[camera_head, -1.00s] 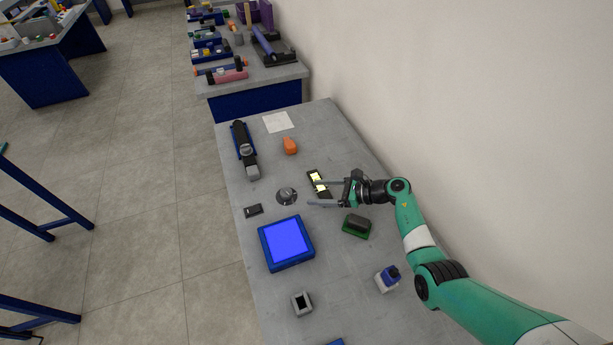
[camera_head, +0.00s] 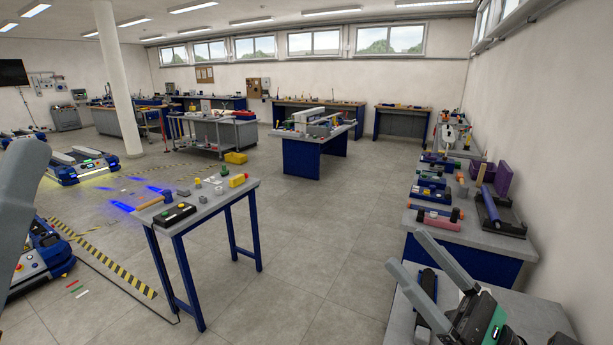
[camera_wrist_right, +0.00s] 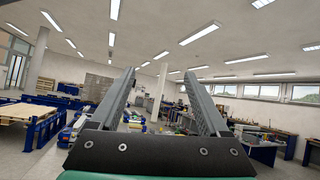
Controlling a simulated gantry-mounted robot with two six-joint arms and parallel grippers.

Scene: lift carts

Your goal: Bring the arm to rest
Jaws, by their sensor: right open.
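My right gripper (camera_head: 405,250) is at the lower right of the head view, raised over the end of the near workbench (camera_head: 530,305). Its two grey fingers point up and to the left, apart, with nothing between them. In the right wrist view the fingers (camera_wrist_right: 162,72) stand wide apart, and only the room shows between them. Part of the green arm shows below the fingers. A dark and grey tool (camera_head: 428,285) lies on the near workbench beside the fingers, partly hidden. My left gripper cannot be made out.
A bench with blue and purple tools (camera_head: 470,228) stands beyond the near one, along the right wall. A small blue-legged table (camera_head: 222,200) with several parts stands at the middle left. Lift carts (camera_head: 82,165) are at the left. Open floor (camera_head: 300,255) lies between.

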